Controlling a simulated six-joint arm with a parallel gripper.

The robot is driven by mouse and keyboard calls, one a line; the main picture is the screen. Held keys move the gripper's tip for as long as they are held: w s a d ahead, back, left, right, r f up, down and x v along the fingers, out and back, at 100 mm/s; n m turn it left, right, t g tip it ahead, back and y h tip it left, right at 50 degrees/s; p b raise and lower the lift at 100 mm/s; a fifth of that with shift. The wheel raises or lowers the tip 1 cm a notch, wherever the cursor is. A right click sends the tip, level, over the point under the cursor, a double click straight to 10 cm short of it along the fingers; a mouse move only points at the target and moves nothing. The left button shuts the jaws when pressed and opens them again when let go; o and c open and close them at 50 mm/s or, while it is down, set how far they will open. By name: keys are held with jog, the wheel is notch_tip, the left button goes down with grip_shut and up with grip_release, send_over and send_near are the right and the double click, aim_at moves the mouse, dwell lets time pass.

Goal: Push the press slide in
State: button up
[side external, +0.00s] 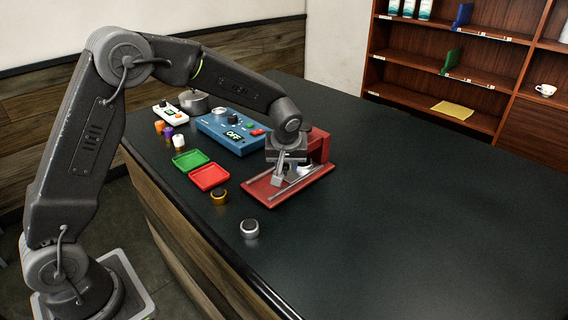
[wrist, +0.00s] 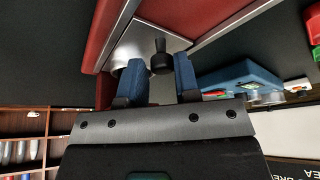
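The press is a red base with two metal rails (side external: 316,177) and a red block (side external: 319,146) at its back end. In the wrist view its grey metal slide (wrist: 133,45) lies between red sides, with a black knob (wrist: 160,58) standing on it. My gripper (wrist: 160,70) has two blue fingers, apart, with the knob showing in the gap between them. I cannot tell whether either finger touches it. In the side view my gripper (side external: 287,163) is low over the press and hides part of the slide.
A blue device (side external: 218,127) with an OFF display stands left of the press. Green (side external: 190,159) and red (side external: 208,176) trays, a gold-ringed knob (side external: 219,197) and a silver one (side external: 250,228) lie nearer the front. The counter (side external: 430,215) to the right is clear.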

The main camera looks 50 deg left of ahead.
jog(key=o, duration=0.4)
jog(key=v, duration=1.4)
